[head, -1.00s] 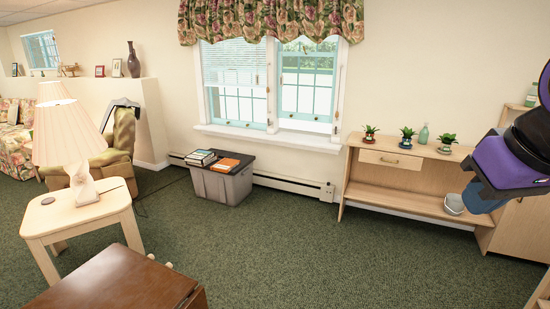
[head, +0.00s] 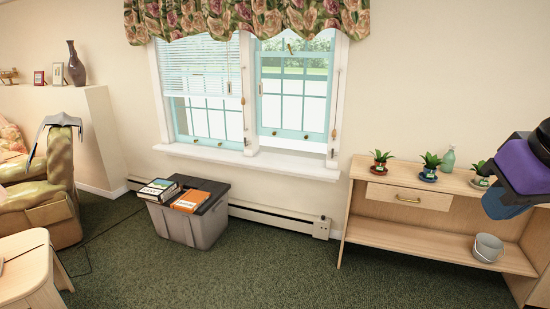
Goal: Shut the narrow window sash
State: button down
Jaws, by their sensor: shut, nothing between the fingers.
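The window has a white frame and two teal-edged sashes side by side. The left sash (head: 207,118) has a white blind over its upper part. The right sash (head: 294,100) looks slightly narrower, has no blind, and its bottom rail sits above the sill with a pale strip below it. I cannot tell for sure how far either sash stands open. Small brass-coloured fittings show on the frame. My arm's purple and black links show at the right edge, in front of the low shelf and well away from the window; my gripper's fingers are not in view.
A grey storage bin (head: 203,233) with books (head: 190,201) stands below the window, beside a baseboard heater (head: 270,218). A wooden shelf unit (head: 400,232) with potted plants and a bucket (head: 487,247) stands right. An armchair (head: 40,195) and pale table (head: 25,270) are left.

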aim_at(319, 138)
jog(key=i, duration=1.9)
jog(key=i+u, duration=0.15)
jog(key=i, duration=0.4)
jog(key=i+l+u, duration=0.1)
jog(key=i, duration=0.45)
jog(key=i+l+u, duration=0.15)
jog(key=i, duration=0.45)
jog(key=l, duration=0.1)
